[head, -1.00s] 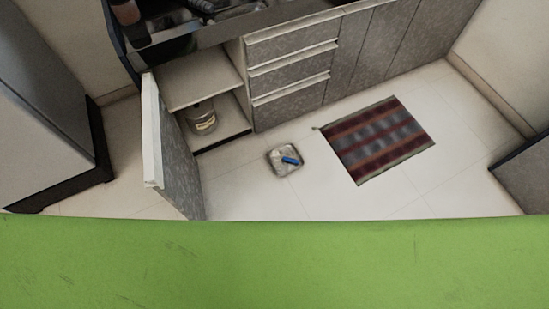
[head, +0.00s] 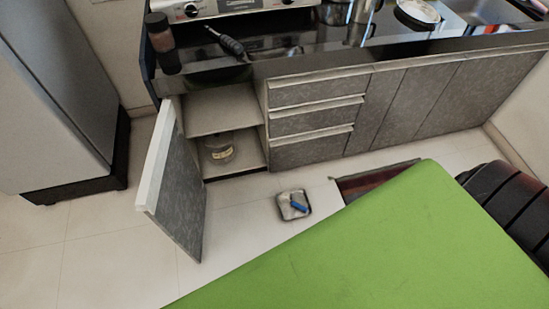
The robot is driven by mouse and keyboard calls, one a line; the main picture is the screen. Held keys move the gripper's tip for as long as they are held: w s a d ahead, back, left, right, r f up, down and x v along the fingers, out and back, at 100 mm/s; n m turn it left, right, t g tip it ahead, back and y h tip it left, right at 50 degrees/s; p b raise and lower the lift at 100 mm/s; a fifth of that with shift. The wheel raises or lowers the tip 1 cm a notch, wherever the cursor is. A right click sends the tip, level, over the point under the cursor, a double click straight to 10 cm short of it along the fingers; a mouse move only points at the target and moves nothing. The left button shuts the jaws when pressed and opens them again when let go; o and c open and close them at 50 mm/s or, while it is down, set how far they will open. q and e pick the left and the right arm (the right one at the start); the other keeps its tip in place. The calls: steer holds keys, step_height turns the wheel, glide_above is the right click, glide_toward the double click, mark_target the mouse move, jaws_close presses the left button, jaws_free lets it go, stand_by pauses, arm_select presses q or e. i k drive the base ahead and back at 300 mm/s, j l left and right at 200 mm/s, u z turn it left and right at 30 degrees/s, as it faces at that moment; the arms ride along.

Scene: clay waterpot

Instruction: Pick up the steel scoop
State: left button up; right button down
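I cannot pick out a steel scoop for certain in the head view. A dark, long-handled item (head: 227,41) lies on the black counter (head: 290,47) beside the stove, too small to name. Shiny metal vessels (head: 362,10) stand further right on the counter, partly cut off by the top edge. Neither of my grippers is in view.
A cabinet door (head: 172,190) stands open at the left, with a labelled container (head: 219,148) inside. A dark bottle (head: 163,45) stands at the counter's left end. A grey fridge-like unit (head: 60,100) is at far left. A rug (head: 370,181) is partly hidden. Floor at left is clear.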

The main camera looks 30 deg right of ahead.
mark_target(286, 198)
steer(key=k+l+u, duration=0.15)
steer(key=l, duration=0.3)
steer(key=l+u, duration=0.15)
steer(key=l, duration=0.3)
steer(key=k+l+u, duration=0.1)
steer(key=l, duration=0.3)
steer(key=k+l+u, duration=0.15)
steer(key=l, duration=0.25)
steer(key=k+l+u, duration=0.15)
steer(key=k+l, duration=0.15)
steer(key=k+l+u, duration=0.15)
steer(key=l, duration=0.3)
steer(key=k, duration=0.05)
